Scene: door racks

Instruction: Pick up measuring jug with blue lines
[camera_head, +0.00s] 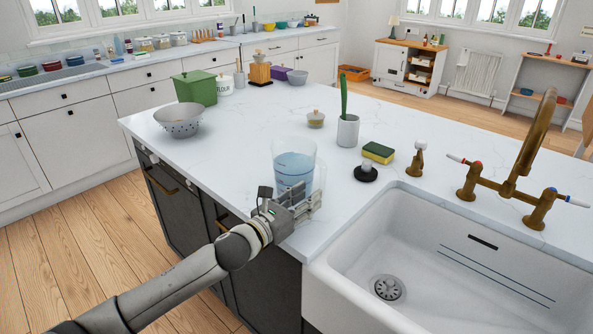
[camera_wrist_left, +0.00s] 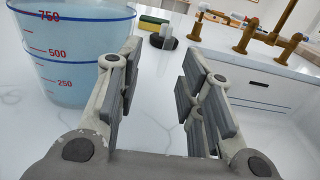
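The measuring jug (camera_head: 294,160), clear with blue lines and bluish lower part, stands upright on the white island counter (camera_head: 235,130), close to its front edge. It also shows in the left wrist view (camera_wrist_left: 75,50), with marks 750, 500 and 250, at the left, outside the fingers. My left gripper (camera_head: 312,200) is low over the counter, in front and to the right of the jug. In the left wrist view its fingers (camera_wrist_left: 160,100) are spread apart with nothing between them. I cannot tell whether the left finger touches the jug. My right gripper is not in view.
A white sink (camera_head: 345,235) with a brass tap (camera_head: 530,150) lies to the right. A colander (camera_head: 180,118) stands left, with clear counter between.

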